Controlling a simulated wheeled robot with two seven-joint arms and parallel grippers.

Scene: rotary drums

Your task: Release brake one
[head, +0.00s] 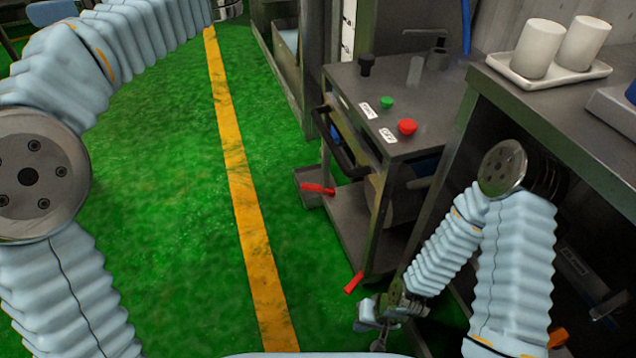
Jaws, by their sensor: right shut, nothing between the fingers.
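Two red levers show low on the metal cart (345,90): the near red lever (353,283) at its front lower corner, and the far red lever (317,188) at its left side. I cannot tell which one is brake one. My right gripper (369,334) is low beside the cart's near corner, just below and right of the near lever. It is shut and empty, and appears apart from the lever.
The cart's top carries a green button (386,103), a red button (407,127) and a black knob (366,64). A dark bench (560,125) at right holds white cups (537,48) on a tray (507,73). Green floor left of the yellow line (243,190) is clear.

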